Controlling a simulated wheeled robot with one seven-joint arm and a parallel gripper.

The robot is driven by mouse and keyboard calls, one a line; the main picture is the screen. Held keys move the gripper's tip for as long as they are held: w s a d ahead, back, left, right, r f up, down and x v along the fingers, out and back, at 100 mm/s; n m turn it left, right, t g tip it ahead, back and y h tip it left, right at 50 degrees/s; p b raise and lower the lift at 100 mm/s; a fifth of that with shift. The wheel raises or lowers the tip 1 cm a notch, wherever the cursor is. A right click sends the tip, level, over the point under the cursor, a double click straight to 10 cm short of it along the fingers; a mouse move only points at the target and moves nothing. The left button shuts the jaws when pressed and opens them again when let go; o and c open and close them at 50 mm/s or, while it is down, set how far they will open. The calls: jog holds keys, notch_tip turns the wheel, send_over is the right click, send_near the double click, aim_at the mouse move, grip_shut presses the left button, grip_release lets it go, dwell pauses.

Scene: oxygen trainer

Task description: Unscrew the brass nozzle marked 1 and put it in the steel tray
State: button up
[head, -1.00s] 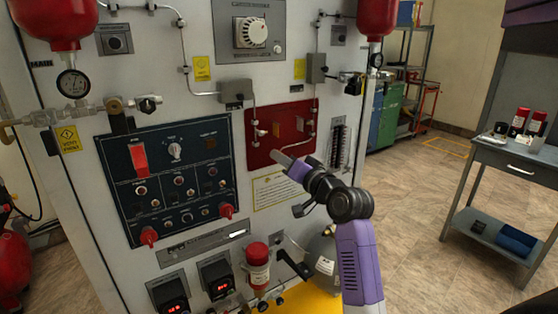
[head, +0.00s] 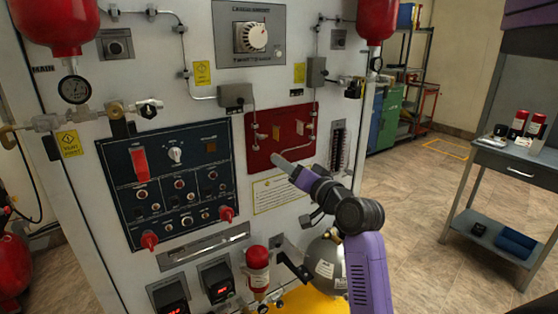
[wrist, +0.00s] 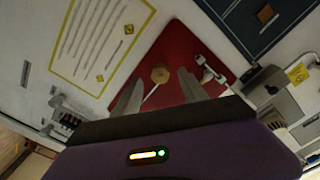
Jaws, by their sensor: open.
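A brass hex nozzle (wrist: 160,74) stands out from the red panel (wrist: 186,45) in the wrist view, with a thin pale stem beside it. No number can be read on it. My gripper (wrist: 159,92) is open, with one finger on each side of the nozzle in that view. I cannot tell whether the fingers touch it. In the head view my gripper (head: 284,166) is in front of the lower edge of the red panel (head: 262,151) and hides that part. I cannot pick out the steel tray with certainty.
A dark blue control panel (head: 170,215) with red knobs is to the left. Thin pipes run down to the red panel. A red-capped cylinder (head: 258,268) and a grey bottle (head: 327,264) are below my gripper. A grey side table (head: 520,165) stands to the right across open floor.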

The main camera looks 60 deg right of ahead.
jog(key=shift+s+a+m+p, duration=0.15)
jog(key=shift+s+m+p, duration=0.1)
jog(key=shift+m+p, duration=0.65)
jog(key=shift+s+a+m+p, duration=0.1)
jog(key=shift+s+m+p, duration=0.15)
jog(key=shift+m+p, duration=0.6)
jog(key=shift+r, duration=0.1)
jog(key=m+p, duration=0.3)
jog(key=shift+m+p, duration=0.25)
jog(key=shift+p, duration=0.1)
